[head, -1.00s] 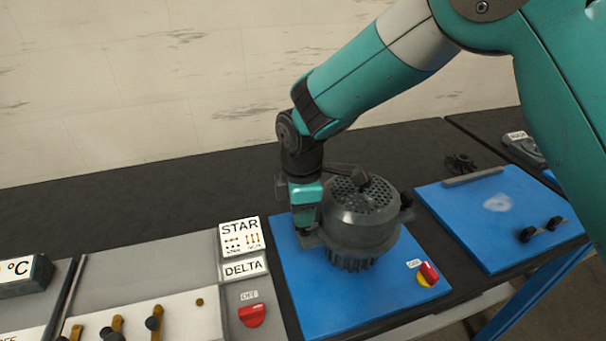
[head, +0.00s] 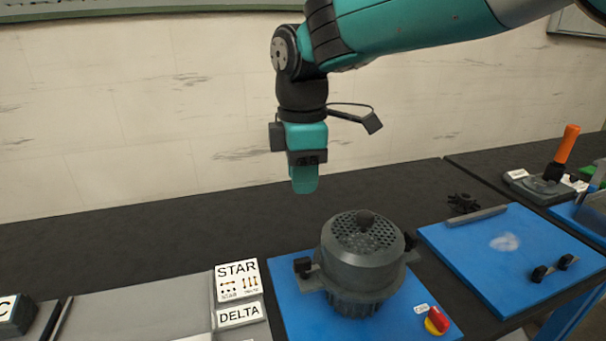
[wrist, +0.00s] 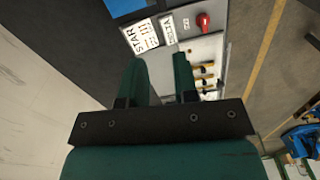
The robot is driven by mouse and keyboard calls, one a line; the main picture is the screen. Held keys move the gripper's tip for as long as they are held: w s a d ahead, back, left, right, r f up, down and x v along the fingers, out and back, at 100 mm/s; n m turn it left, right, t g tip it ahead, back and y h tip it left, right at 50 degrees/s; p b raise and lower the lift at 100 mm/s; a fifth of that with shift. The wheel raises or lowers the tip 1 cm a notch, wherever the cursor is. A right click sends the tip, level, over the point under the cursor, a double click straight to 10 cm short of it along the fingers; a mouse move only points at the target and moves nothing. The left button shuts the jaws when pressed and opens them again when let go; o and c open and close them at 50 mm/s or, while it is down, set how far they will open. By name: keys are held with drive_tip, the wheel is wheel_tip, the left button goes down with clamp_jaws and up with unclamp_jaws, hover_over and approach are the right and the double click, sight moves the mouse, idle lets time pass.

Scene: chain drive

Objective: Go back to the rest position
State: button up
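My gripper (head: 304,178) hangs above and to the left of the grey motor housing (head: 362,262), clear of it, with its fingers pointing down. In the wrist view, my gripper (wrist: 159,75) has its two green fingers spread apart with nothing between them. The motor housing has a perforated top with a dark knob and black clamps at its sides. It sits upright on a blue plate (head: 290,300).
A red and yellow switch (head: 437,320) sits at the plate's front right. STAR and DELTA signs (head: 238,292) stand at left. A second blue plate (head: 480,262) and an orange-handled lever (head: 562,155) are at right. The dark bench behind is clear.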

drive_tip(key=s+d+f+m+y, duration=0.1)
drive_tip(key=s+d+m+y, duration=0.1)
drive_tip(key=s+d+m, duration=0.4)
drive_tip(key=s+d+f+m+y, duration=0.1)
drive_tip(key=s+d+m, duration=0.5)
drive_tip(key=s, duration=1)
drive_tip(key=shift+d+f+m+y, duration=0.2)
drive_tip(key=shift+d+m+y, duration=0.3)
drive_tip(key=shift+d, duration=0.4)
drive_tip(key=shift+s, duration=0.1)
